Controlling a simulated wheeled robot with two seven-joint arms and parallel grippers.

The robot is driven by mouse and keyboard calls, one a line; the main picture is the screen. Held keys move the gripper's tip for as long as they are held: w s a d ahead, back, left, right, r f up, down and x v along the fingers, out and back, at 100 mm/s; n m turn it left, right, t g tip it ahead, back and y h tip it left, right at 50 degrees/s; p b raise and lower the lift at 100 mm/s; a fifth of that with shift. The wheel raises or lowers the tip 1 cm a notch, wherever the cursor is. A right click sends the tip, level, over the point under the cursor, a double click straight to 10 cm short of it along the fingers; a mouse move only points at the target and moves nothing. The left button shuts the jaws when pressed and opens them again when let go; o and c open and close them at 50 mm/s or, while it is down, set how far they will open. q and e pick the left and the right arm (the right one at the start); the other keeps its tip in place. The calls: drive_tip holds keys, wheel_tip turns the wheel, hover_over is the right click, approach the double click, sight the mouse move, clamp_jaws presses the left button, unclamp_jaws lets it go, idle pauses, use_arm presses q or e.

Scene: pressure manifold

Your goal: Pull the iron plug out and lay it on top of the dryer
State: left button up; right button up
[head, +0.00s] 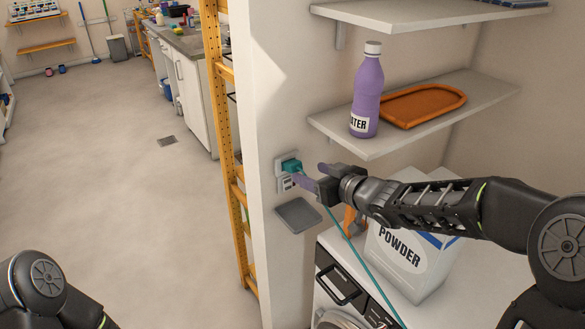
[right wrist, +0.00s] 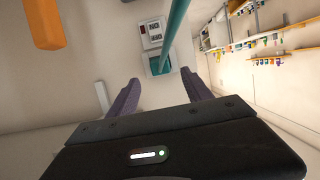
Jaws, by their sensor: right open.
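The teal iron plug (head: 291,167) sits in the upper part of a white wall outlet (head: 281,157). In the right wrist view the plug (right wrist: 160,66) is just ahead of my fingers, with its teal cord rising across the picture. My right gripper (head: 313,175) is open, its two purple fingers apart and pointing at the plug. In the right wrist view the gripper (right wrist: 162,88) shows nothing between its fingers. The white dryer (head: 331,240) stands at the lower right. My left arm shows at the bottom left, but its gripper is out of view.
A white powder box (head: 405,262) and a partly hidden orange object (head: 350,221) stand on the dryer. A grey panel (head: 298,215) is below the outlet. A purple bottle (head: 367,92) and orange tray (head: 423,103) are on a shelf. The teal cord (head: 360,258) crosses the dryer.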

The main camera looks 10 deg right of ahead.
sight(297, 168)
drive_tip(key=b+x, duration=0.1)
drive_tip(key=x, duration=0.5)
drive_tip(key=shift+w+a+f+b, duration=0.1)
drive_tip(key=shift+w+f+b, duration=0.1)
drive_tip(key=shift+b, duration=0.15)
drive_tip(key=shift+w+a+f, duration=0.1)
drive_tip(key=shift+w+a, duration=0.1)
drive_tip(key=shift+w, duration=0.4)
idle(0.5)
clamp_jaws()
idle(0.7)
drive_tip(key=shift+s, duration=0.1)
idle(0.4)
